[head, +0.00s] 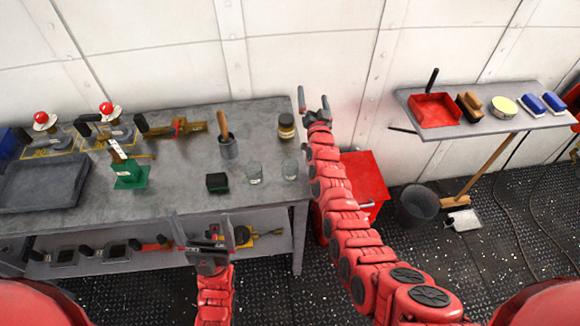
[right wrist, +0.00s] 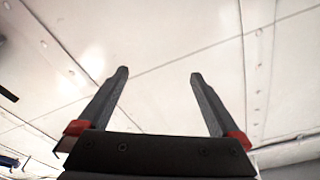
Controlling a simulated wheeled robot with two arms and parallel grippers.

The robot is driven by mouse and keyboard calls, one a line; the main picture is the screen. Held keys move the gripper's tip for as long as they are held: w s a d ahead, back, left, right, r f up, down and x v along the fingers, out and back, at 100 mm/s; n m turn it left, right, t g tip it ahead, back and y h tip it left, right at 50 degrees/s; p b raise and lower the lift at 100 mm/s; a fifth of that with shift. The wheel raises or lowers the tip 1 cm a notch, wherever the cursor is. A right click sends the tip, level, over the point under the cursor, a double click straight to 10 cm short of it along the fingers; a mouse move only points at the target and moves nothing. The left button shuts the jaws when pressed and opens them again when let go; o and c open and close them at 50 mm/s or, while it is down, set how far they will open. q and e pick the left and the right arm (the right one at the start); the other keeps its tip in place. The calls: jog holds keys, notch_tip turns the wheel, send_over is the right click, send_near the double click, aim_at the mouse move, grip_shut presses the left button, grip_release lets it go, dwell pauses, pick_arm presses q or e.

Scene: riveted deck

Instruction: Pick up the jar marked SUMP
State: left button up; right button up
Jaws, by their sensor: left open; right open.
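A small jar (head: 286,126) with a dark lid and a yellowish band stands upright near the back right corner of the grey workbench (head: 190,190); any lettering is too small to read. My right gripper (head: 313,98) is open and empty, raised beside the bench's right end, just right of the jar and apart from it. In the right wrist view the open jaws (right wrist: 159,75) have only white wall panels between and beyond them. My left gripper (head: 203,222) is open and empty at the bench's front edge, well away from the jar.
Two clear glasses (head: 254,173) and a dark sponge block (head: 217,182) stand in front of the jar. A red cabinet (head: 362,185) stands beside the bench. A wall shelf (head: 475,128) is at the right.

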jog(key=w+a+n+g+y+p, duration=0.1)
jog(key=w+a+g+y, duration=0.3)
jog(key=a, duration=0.5)
jog(key=s+a+n+g, duration=0.1)
jog(key=a+g, duration=0.2)
notch_tip(320, 180, up, 6)
jog(key=n+g+h+p, duration=0.2)
jog(key=g+h+p, duration=0.25)
jog(key=g, duration=0.75)
send_over(290, 166)
jog(key=s, duration=0.2)
jog(key=shift+h, duration=0.45)
notch_tip(290, 166, down, 13)
jog(key=b, duration=0.5)
jog(key=shift+s+d+r+b, duration=0.1)
jog(key=shift+s+d+b, duration=0.05)
jog(key=shift+b, duration=0.25)
notch_tip(290, 166, down, 4)
jog(key=shift+s+r+p, duration=0.1)
jog(key=shift+p, duration=0.95)
jog(key=shift+f, duration=0.3)
jog(key=shift+c, duration=0.3)
